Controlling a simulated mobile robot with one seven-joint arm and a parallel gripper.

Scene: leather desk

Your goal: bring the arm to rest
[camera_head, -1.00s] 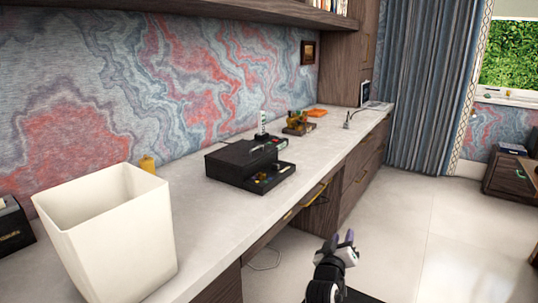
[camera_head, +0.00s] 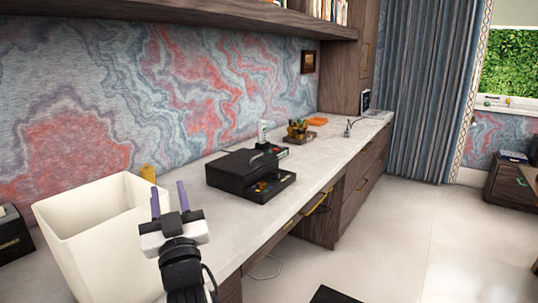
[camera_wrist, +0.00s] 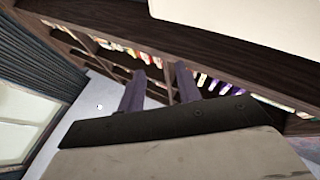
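My gripper (camera_head: 169,197) is in the head view, raised in front of the desk's near edge. It overlaps the right side of the white bin in the picture. Its two purple fingers stand apart and point up, with nothing visible between them. In the wrist view the same two fingers (camera_wrist: 157,90) show apart and empty, with a dark bookshelf (camera_wrist: 125,50) behind them.
The pale desktop (camera_head: 221,223) holds a white bin (camera_head: 85,240), a black organizer box (camera_head: 245,172) and a yellow object (camera_head: 148,173). A small plant-like item (camera_head: 297,129) and an orange item (camera_head: 318,121) lie farther back. The floor at right (camera_head: 430,240) is clear.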

